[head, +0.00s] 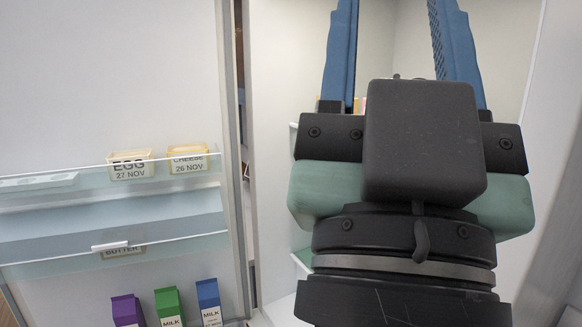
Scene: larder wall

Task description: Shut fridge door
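The fridge door (105,75) fills the left of the head view and stands open, its inner side with shelves facing me. Its edge with a grey seal (232,150) runs down left of my gripper. My gripper (394,12) is in front of the fridge's pale interior (278,75), right of the door and apart from it in the picture. Its two blue fingers point up and are spread wide, with nothing seen between them. The fingertips are cut off by the top edge. My gripper hides much of the interior.
The door's clear upper shelf (200,172) holds an egg box (130,165) and a cheese box (188,158). A butter box (122,250) shows behind the clear front. Purple (127,312), green (169,307) and blue (208,301) cartons stand below. A pale fridge side edge (550,150) is at right.

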